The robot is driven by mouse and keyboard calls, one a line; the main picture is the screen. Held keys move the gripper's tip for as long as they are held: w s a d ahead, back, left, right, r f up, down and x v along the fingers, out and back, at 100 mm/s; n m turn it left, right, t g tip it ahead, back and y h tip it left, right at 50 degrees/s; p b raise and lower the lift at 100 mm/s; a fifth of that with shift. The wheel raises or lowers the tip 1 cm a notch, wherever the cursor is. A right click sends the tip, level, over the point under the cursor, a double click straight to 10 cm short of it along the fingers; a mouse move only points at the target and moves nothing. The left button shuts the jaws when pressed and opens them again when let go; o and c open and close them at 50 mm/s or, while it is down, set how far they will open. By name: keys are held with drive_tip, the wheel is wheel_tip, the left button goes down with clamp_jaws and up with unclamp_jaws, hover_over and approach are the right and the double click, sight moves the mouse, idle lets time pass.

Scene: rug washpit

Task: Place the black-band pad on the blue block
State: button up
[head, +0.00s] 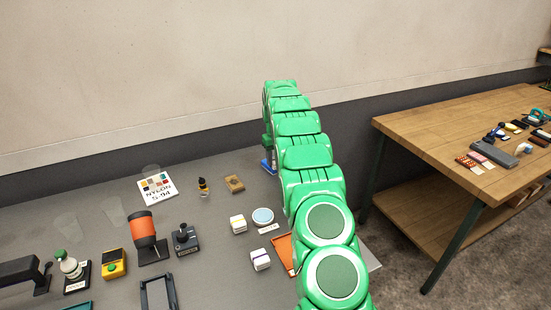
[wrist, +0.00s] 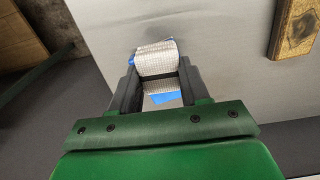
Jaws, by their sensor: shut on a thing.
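In the wrist view, my gripper (wrist: 158,82) is shut on a pale woven-looking pad (wrist: 157,60) with a dark band across it. The blue block (wrist: 163,97) shows in part just beyond the pad, between the fingers. The pad hides most of the block, and I cannot tell whether the two touch. In the head view, the blue block (head: 267,167) lies at the back edge of the grey table, under the dark end of my gripper (head: 267,148). My green arm hides part of that spot, and the pad is not clear there.
A brown block (head: 234,184) lies left of the gripper; it also shows in the wrist view (wrist: 296,25). A wooden table (head: 430,130) stands right.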

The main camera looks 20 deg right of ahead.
sight(275, 159)
drive_tip(key=o, duration=1)
drive_tip(key=shift+f, duration=0.1)
wheel_tip(275, 159, up, 12)
drive_tip(key=shift+r, duration=0.15)
